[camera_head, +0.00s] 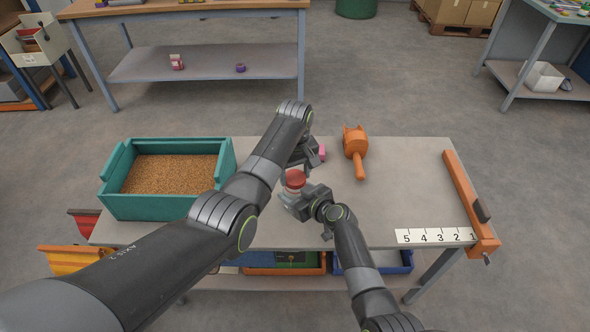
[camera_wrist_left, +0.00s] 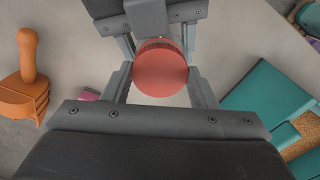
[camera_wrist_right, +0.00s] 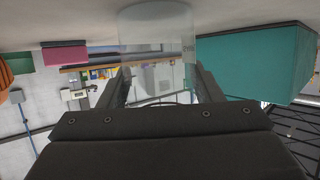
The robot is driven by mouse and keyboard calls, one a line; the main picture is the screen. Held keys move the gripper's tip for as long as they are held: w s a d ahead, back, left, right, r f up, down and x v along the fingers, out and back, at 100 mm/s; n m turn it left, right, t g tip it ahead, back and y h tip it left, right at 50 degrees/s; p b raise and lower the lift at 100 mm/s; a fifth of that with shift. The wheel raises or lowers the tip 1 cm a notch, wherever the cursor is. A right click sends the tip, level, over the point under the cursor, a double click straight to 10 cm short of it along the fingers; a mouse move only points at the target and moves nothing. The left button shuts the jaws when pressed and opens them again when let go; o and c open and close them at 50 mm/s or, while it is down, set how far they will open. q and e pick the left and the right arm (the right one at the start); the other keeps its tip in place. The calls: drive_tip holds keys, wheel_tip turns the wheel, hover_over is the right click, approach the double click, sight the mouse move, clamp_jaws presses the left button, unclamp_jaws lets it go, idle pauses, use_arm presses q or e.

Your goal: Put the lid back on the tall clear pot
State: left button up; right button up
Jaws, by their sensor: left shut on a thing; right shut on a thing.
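The red round lid (camera_head: 295,179) shows in the middle of the table, at the top of the tall clear pot (camera_head: 292,191). My left gripper (camera_wrist_left: 160,80) is shut on the lid, with a finger on each side of it. My right gripper (camera_wrist_right: 160,85) is shut on the pot, which looks pale and see-through in the right wrist view (camera_wrist_right: 155,28) and stands on the table. I cannot tell whether the lid is seated or slightly above the rim. My left arm and both grippers hide much of the pot in the head view.
A teal box of grain (camera_head: 155,207) stands at the left. An orange scoop-like tool (camera_head: 355,148) and a pink block (camera_head: 322,152) lie behind the grippers. An orange bar (camera_head: 468,200) and a numbered strip (camera_head: 435,236) are at the right. The table's right middle is clear.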

use_arm(q)
drive_tip(key=shift+f, duration=0.55)
idle(0.5)
use_arm(e)
clamp_jaws()
use_arm(q)
drive_tip(key=m, duration=0.7)
drive_tip(key=o, duration=0.9)
drive_tip(key=shift+r, duration=2.25)
drive_tip(key=shift+c, duration=0.2)
